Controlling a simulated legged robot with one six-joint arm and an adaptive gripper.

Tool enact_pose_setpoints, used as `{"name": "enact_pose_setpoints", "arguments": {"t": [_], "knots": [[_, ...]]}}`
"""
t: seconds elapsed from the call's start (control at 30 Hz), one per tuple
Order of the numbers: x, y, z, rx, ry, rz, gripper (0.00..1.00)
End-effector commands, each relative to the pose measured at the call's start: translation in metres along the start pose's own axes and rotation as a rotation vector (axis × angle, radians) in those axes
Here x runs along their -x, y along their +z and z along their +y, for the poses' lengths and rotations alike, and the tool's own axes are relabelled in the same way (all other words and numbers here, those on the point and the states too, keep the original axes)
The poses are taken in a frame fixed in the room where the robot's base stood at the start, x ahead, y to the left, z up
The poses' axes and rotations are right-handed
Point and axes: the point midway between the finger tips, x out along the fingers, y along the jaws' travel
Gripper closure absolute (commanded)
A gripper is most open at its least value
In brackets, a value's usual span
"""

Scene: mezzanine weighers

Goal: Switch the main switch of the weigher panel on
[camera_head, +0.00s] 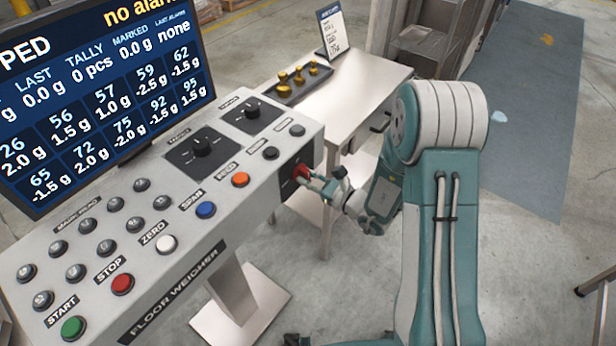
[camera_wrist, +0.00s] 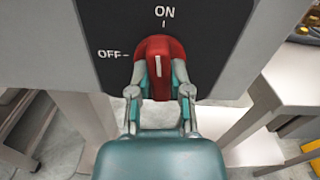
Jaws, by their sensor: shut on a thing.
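The main switch is a red rotary knob (camera_wrist: 160,52) on a black plate (camera_wrist: 205,35) marked ON at the top and OFF at the left. Its white pointer line stands nearly upright, towards the ON mark. In the head view the red knob (camera_head: 301,171) shows on the right end face of the weigher panel (camera_head: 262,172), partly hidden by my gripper (camera_head: 322,186). My gripper (camera_wrist: 160,78) is shut on the knob, with one finger on each side of it.
The panel top carries several buttons, two black selector knobs and a lit screen (camera_head: 95,95) showing readings and "no alarm". A steel side table (camera_head: 350,90) with a tray of brass weights (camera_head: 297,80) and a sign (camera_head: 331,32) stands behind. Open floor lies right of my arm.

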Motion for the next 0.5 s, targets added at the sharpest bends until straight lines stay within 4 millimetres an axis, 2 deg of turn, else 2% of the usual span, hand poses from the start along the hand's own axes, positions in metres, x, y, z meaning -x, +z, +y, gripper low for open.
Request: {"name": "enact_pose_setpoints", "arguments": {"t": [0.2, 0.5], "knots": [[0.0003, -0.0019, 0.0005, -0.104, 0.000, 0.006, 1.00], [0.0003, -0.0019, 0.0002, -0.159, -0.001, 0.006, 1.00]]}}
